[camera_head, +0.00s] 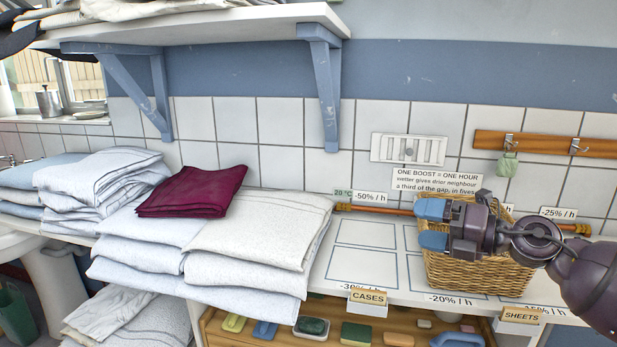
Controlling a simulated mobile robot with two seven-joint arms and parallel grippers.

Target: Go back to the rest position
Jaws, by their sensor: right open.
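My right gripper (432,225) comes in from the right on its dark purple arm. Its two blue fingertips are apart, with nothing between them. It hangs in front of and above the wicker basket (480,276), hiding part of the basket's rim and inside. I cannot tell whether it touches the basket. My left gripper is not in view.
The white counter (345,262) holds folded linen stacks (262,228) and a dark red cloth (193,192). Outlined counter spaces are bare left of the basket. A bracketed shelf (190,27) overhangs the left. A hook rail (545,144) and copper pipe (395,211) line the wall.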

